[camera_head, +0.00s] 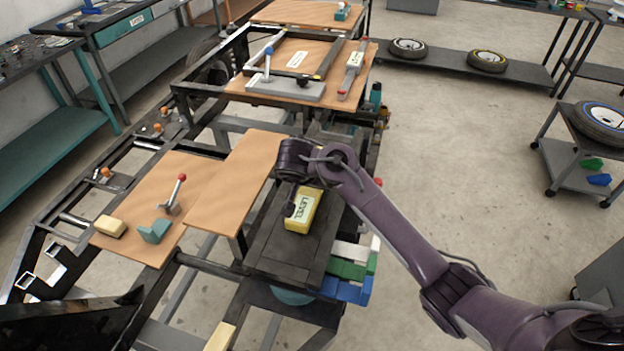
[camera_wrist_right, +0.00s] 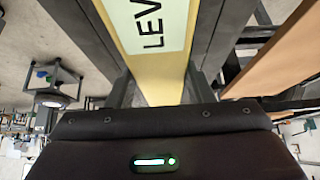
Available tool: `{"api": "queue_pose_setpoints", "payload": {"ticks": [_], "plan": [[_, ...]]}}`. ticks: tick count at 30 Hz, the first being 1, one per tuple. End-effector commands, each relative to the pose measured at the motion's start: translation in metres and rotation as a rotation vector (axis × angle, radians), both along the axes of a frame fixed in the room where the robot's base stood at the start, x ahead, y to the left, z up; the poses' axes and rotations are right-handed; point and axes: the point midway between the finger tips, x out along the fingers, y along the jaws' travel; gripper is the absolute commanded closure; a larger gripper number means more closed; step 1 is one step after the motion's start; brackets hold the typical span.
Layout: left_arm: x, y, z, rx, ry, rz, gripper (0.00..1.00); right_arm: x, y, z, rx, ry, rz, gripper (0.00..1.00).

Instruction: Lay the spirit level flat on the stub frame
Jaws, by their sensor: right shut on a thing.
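The spirit level (camera_head: 302,212) is a yellow block with a pale label reading LEVEL. It is over a dark flat-topped section of the stub frame (camera_head: 279,249), right of the middle board. My right gripper (camera_head: 291,207) comes down from above and is shut on the level. In the right wrist view the level (camera_wrist_right: 158,62) lies between the two dark fingers, its label facing the camera. Whether its underside touches the dark surface I cannot tell. My left gripper is not clearly in view.
Brown boards (camera_head: 232,183) lie across the frame, with a red-knobbed lever (camera_head: 173,194), a teal block (camera_head: 155,231) and a cream block (camera_head: 110,227) on the left one. White, green and blue blocks (camera_head: 346,269) sit at the dark section's right edge. Open floor lies right.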

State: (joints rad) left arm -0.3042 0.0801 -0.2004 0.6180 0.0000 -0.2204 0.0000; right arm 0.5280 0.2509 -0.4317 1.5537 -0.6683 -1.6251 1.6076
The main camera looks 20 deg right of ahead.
Motion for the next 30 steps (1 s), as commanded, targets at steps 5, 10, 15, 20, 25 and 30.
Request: {"api": "queue_pose_setpoints", "payload": {"ticks": [5,10,15,20,25,30], "plan": [[0.001,0.000,0.000,0.000,-0.001,0.000,0.64,0.000,0.000,0.000,0.001,-0.002,0.000,0.89],[0.003,0.000,-0.002,0.000,-0.004,0.000,0.64,0.000,0.000,-0.003,0.001,-0.002,0.000,0.89],[0.005,0.000,-0.001,-0.001,-0.007,0.001,0.64,0.000,0.000,-0.003,0.001,0.000,0.001,0.35],[0.006,0.000,-0.001,0.000,-0.008,0.001,0.64,0.000,0.000,-0.003,0.001,0.000,0.001,0.31],[0.006,0.000,0.001,0.000,-0.008,0.001,0.64,0.000,0.000,-0.001,0.001,0.000,0.001,0.31],[0.006,0.000,-0.005,-0.001,-0.008,0.001,0.64,-0.007,0.007,0.012,0.005,-0.003,0.002,0.31]]}}
